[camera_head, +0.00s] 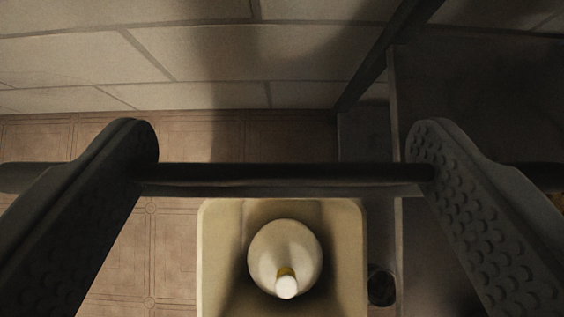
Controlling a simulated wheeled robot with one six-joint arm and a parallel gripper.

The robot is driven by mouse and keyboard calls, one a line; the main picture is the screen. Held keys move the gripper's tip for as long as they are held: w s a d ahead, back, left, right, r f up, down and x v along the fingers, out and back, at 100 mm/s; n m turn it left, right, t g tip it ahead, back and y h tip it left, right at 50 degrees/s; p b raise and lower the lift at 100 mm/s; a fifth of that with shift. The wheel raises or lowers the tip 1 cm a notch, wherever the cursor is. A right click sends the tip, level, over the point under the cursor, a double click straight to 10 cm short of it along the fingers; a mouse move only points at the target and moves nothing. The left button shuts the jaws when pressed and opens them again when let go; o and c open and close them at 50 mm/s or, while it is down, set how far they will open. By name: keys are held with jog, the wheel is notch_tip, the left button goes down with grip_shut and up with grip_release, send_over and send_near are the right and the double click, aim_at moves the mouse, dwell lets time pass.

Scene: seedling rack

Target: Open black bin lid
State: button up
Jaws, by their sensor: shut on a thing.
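My gripper (284,150) shows as two dark, studded fingers, one on each side of the picture. It is shut on a dark, thin bar that spans between the fingers; this looks like the black bin lid (284,174) seen edge-on. Below the lid is an open, cream-coloured bin (208,260) with rounded corners. A white bottle with a pale cap (284,250) stands inside it, seen from above. The lid's hinge and any black bin body cannot be made out.
A pale block wall (200,55) runs across the back. Brown floor tiles (165,250) lie left of the cream bin. A dark upright panel (470,110) and a slanted dark bar (385,55) stand at the right. A small dark round thing (381,285) sits right of the bin.

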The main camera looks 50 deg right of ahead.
jog(key=shift+r, duration=0.1)
jog(key=o, duration=1.3)
jog(key=shift+a, duration=0.1)
jog(key=shift+s+a+r, duration=0.2)
jog(key=shift+a+r, duration=0.05)
jog(key=shift+r, duration=0.1)
jog(key=s+a, duration=0.7)
jog(key=a, duration=0.2)
jog(key=shift+s+a, duration=0.25)
jog(key=shift+r, duration=0.1)
